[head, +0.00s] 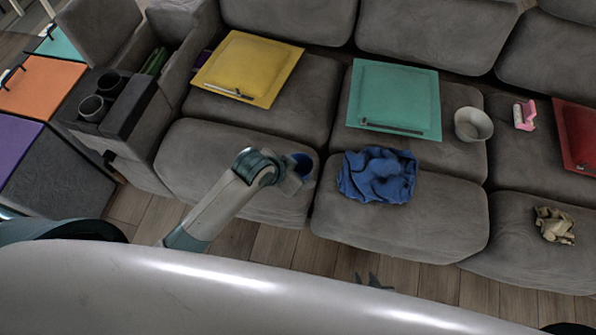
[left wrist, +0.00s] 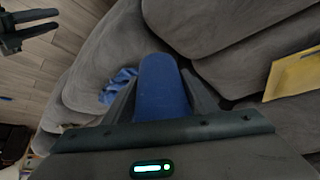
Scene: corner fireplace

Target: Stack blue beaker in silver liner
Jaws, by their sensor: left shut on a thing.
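The blue beaker (head: 302,164) is in my left gripper (head: 296,178), above the front of the sofa's left seat. In the left wrist view the beaker (left wrist: 161,90) sits between the two fingers, which are shut on it. The silver liner is likely the pale grey, round, open container (head: 473,125) standing on the sofa to the right of the green square; it is empty and well to the right of my left gripper. My right gripper (head: 373,281) shows low over the floor; in the left wrist view it (left wrist: 28,30) has its fingers apart, empty.
A crumpled blue cloth (head: 377,175) lies between my left gripper and the container. Yellow (head: 247,68), green (head: 395,98) and red (head: 576,132) squares lie on the seats. A pink-and-white item (head: 524,115) is right of the container, crumpled tan paper (head: 554,226) nearer the front.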

